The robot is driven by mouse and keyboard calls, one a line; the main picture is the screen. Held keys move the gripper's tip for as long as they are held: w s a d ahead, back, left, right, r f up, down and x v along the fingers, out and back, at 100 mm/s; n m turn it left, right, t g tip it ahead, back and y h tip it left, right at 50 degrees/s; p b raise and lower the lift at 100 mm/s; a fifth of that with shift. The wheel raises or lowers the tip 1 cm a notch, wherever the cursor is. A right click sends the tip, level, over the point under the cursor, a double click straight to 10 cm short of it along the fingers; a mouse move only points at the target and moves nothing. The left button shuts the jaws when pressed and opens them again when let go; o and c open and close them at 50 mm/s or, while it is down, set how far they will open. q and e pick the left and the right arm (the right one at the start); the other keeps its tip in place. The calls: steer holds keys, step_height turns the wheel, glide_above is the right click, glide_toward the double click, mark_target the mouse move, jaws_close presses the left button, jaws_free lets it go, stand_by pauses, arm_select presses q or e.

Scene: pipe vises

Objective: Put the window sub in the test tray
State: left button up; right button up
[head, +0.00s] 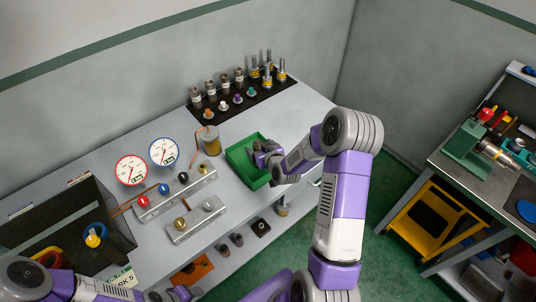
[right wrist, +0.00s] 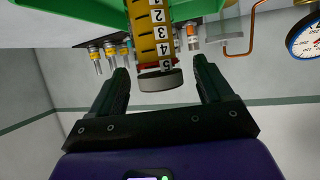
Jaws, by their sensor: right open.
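The green test tray (head: 233,153) lies on the grey bench, and its green wall also shows at the top of the right wrist view (right wrist: 85,8). My right gripper (head: 259,157) is over the tray. In the right wrist view its two fingers (right wrist: 160,72) stand apart, open. Between and beyond them is a yellow piece with a numbered scale and a dark grey round end (right wrist: 160,80), apparently the window sub. It overlaps the tray in that view; I cannot tell whether it rests on the floor. My left gripper (head: 177,294) is at the bottom edge, its fingers unclear.
A black mat (head: 226,113) with several fittings lies behind the tray. A brass cylinder (head: 210,140) with a copper pipe, two gauges (head: 131,169) and two grey manifold blocks (head: 197,220) stand to the left. A second bench with a green vise (head: 467,150) is at right.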

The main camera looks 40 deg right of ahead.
arm_select(q)
steer(key=shift+f, duration=0.25)
arm_select(e)
steer(key=v, duration=1.1)
arm_select(q)
steer(key=shift+s, duration=0.15)
arm_select(e)
steer(key=shift+s+f, duration=0.1)
steer(key=shift+f, duration=0.1)
